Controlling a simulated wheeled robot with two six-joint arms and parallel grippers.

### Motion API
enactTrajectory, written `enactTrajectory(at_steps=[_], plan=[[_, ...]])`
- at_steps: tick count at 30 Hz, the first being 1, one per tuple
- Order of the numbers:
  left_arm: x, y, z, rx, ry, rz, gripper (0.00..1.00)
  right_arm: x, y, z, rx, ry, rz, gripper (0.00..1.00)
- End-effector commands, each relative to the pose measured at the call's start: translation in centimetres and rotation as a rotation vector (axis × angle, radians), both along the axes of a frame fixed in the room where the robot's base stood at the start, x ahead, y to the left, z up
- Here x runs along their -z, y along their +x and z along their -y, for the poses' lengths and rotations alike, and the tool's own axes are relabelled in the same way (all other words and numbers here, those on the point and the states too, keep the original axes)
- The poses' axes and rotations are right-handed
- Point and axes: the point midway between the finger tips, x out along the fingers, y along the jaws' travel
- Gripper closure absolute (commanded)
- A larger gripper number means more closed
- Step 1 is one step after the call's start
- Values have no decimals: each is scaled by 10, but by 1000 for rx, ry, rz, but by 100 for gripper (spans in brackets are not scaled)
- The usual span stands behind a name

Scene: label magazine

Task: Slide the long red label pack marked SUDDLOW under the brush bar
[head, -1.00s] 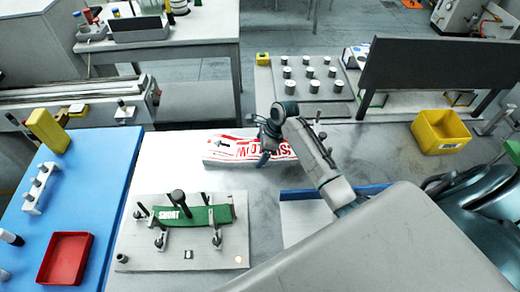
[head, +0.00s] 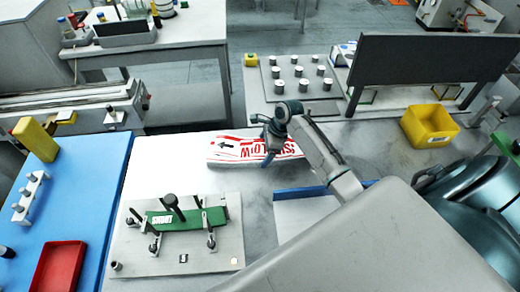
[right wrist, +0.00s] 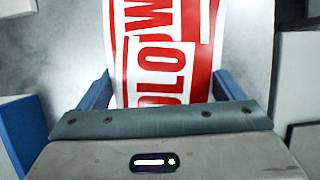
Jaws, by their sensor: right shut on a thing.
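The long red-and-white label pack (head: 232,149) lies on the grey table in the head view, its red lettering partly hidden by my right gripper. My right gripper (head: 268,160) is shut on the pack near its middle. In the right wrist view the pack (right wrist: 165,50) runs away from me between the two blue fingers (right wrist: 160,92), with the letters "LOW" readable. I cannot clearly identify the brush bar; a long dark upright panel (head: 440,66) on legs stands at the back right. My left gripper is not in view.
A fixture plate (head: 225,255) with a green SHORT pack (head: 190,219) under clamps lies at the front left. A plate with several metal pegs (head: 300,102) stands behind the pack. A yellow bin (head: 430,126) is at right. A blue-edged plate (head: 290,194) lies close in front.

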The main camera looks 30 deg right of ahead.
Motion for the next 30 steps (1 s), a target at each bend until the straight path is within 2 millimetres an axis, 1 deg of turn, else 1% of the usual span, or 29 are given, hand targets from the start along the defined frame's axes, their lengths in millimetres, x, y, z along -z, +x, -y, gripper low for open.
enactTrajectory(at_steps=[21,30], plan=[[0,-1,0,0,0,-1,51,-1,-14,30,-1,-1,2,55],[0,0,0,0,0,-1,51,-2,-16,34,-1,-1,4,55]])
